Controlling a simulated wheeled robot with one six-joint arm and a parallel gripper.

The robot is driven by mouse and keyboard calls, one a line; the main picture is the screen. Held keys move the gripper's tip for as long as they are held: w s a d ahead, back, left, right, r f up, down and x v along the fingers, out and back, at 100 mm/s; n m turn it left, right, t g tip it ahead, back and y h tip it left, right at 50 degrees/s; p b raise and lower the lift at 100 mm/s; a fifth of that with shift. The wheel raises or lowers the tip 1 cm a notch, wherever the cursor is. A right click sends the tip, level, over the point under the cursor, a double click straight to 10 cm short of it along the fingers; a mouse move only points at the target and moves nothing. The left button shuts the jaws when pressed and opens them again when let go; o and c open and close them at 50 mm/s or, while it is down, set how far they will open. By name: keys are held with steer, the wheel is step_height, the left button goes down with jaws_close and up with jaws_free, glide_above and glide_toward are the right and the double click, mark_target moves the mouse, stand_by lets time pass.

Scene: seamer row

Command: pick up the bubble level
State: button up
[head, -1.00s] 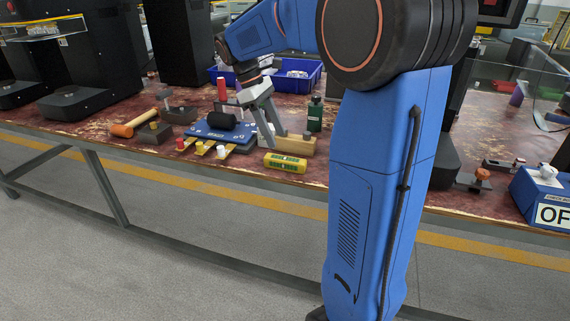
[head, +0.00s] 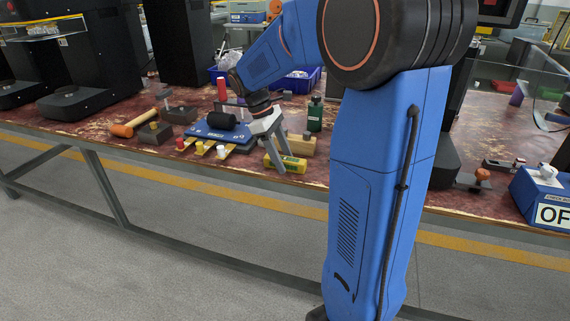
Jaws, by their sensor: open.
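The bubble level is a small yellow bar (head: 296,163) lying near the front edge of the red-brown worktable. My gripper (head: 284,162) points down at it with the fingers apart. One finger comes down in front of the level's left part, and the other reaches down over its middle. The fingers hide part of the level. I cannot tell whether they touch it.
A wooden block (head: 308,145) and a dark green bottle (head: 315,114) stand just behind the level. Blue bins stand behind.

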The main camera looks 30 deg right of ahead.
steer(key=c, duration=1.2)
steer(key=shift+r, duration=0.15)
